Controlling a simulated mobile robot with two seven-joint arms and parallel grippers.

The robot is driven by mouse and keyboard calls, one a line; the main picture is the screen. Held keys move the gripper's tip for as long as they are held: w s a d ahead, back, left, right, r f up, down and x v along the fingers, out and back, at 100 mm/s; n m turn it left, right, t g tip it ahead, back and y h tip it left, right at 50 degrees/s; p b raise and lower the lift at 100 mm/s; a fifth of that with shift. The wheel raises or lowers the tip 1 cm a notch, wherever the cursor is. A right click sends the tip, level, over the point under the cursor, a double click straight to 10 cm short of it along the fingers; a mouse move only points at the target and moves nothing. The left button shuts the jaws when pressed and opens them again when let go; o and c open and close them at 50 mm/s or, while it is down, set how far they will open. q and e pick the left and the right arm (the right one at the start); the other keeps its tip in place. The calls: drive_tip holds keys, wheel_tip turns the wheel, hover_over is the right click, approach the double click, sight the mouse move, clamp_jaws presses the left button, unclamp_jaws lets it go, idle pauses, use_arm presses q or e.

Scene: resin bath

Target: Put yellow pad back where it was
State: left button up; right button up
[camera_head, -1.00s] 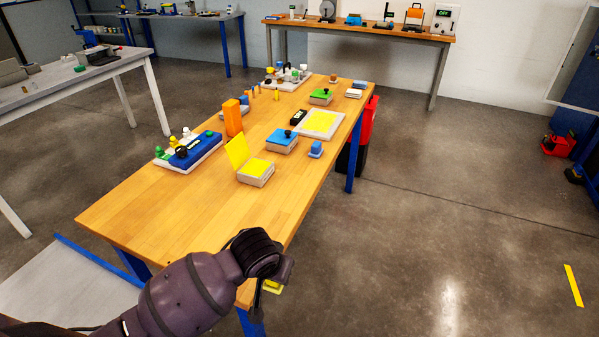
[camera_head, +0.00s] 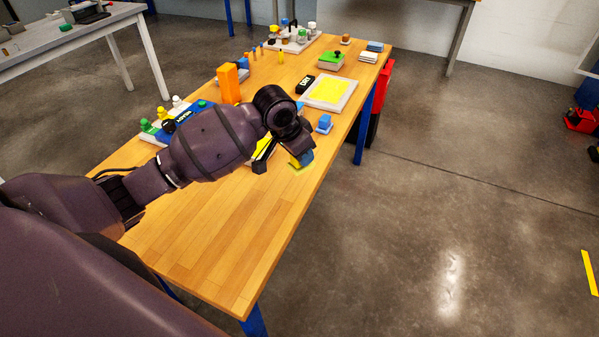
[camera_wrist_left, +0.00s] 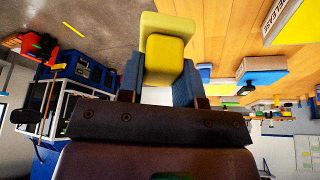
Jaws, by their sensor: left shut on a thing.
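My left gripper (camera_head: 302,158) is shut on a small yellow pad (camera_head: 296,167), held above the table's right edge, near its middle. In the left wrist view the yellow pad (camera_wrist_left: 165,48) shows a pale wider slab with a brighter yellow block, which sits between the bluish fingertips (camera_wrist_left: 160,75). A similar small blue pad (camera_head: 323,125) stands on the table just beyond the gripper. A box with some yellow and white (camera_head: 263,150) is mostly hidden behind my left arm. My right gripper is not in view.
The wooden table (camera_head: 215,235) is clear at its near end. Farther along stand a white tray with a yellow sheet (camera_head: 329,91), an orange block (camera_head: 229,84), a green-topped box (camera_head: 331,61) and a blue rack (camera_head: 180,122), partly hidden by my arm.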

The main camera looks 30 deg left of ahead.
use_arm(q)
drive_tip(key=w+a+r+m+h+b, duration=0.1)
drive_tip(key=w+a+r+m+b, duration=0.2)
drive_tip(key=w+r, duration=0.55)
drive_tip(key=shift+g, duration=0.4)
drive_tip(key=shift+s+a+f+b, duration=0.1)
drive_tip(key=shift+s+a+f, duration=0.15)
drive_tip(key=shift+f, duration=1.8)
drive_tip(key=shift+s+a+f+b, duration=0.15)
drive_tip(key=shift+s+f, duration=0.1)
drive_tip(key=shift+f, duration=1.8)
drive_tip(key=shift+s+a+f+b, duration=0.1)
drive_tip(key=shift+s+a+f, duration=0.15)
drive_tip(key=shift+f, duration=1.8)
wheel_tip(320, 180, down, 5)
drive_tip(key=shift+r+b, duration=0.1)
drive_tip(key=shift+b, duration=0.2)
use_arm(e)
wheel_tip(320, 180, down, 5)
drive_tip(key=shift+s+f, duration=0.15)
